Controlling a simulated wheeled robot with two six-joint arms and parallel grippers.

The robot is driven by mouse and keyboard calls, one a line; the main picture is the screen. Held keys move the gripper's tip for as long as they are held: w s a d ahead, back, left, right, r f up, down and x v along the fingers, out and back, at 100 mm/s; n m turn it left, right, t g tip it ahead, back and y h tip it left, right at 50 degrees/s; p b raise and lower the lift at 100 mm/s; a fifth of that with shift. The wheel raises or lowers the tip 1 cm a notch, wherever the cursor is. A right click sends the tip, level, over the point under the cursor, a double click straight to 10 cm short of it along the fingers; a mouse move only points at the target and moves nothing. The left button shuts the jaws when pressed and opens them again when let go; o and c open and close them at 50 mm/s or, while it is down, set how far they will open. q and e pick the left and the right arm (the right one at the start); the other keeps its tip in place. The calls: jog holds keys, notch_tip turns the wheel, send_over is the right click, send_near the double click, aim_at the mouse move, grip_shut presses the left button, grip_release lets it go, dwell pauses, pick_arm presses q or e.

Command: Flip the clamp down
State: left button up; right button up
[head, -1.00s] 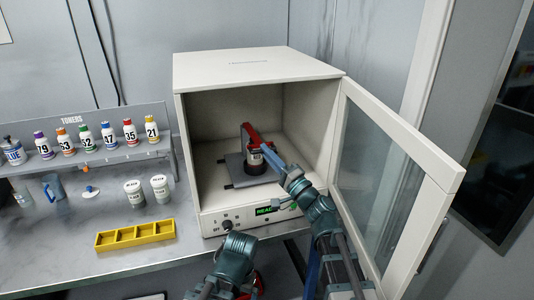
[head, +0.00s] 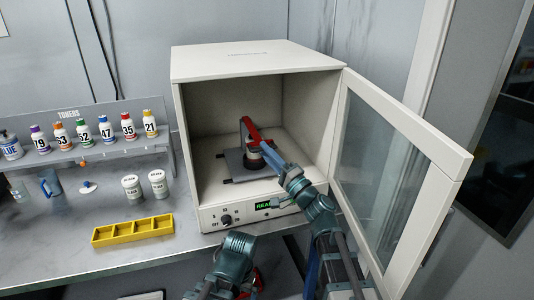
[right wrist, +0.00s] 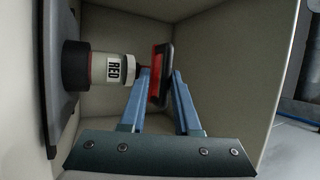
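The clamp's red lever (head: 250,130) stands raised at the bottle on a grey fixture (head: 234,162) inside the open white cabinet. In the right wrist view the red and black lever (right wrist: 160,75) lies between my right gripper's blue fingers (right wrist: 161,72). The left finger looks close to its red side; contact is unclear. A white bottle marked RED (right wrist: 112,68) with a dark base sits beside the lever. My right gripper (head: 266,148) reaches into the cabinet, its fingers apart around the lever. My left arm shows at the bottom of the head view; its fingertips are hidden.
The white cabinet (head: 258,60) has its glass door (head: 380,170) swung open to the right. A yellow divided tray (head: 133,231), two white jars (head: 132,187) and a blue mug (head: 50,183) stand left of it. Toner bottles (head: 105,128) line a shelf. The cabinet walls closely surround my right gripper.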

jog(key=shift+s, duration=0.1)
jog(key=b+v, duration=0.2)
jog(key=v, duration=0.5)
jog(key=shift+d+b, duration=0.15)
jog(key=shift+b, duration=0.2)
jog(key=shift+s+f, duration=0.1)
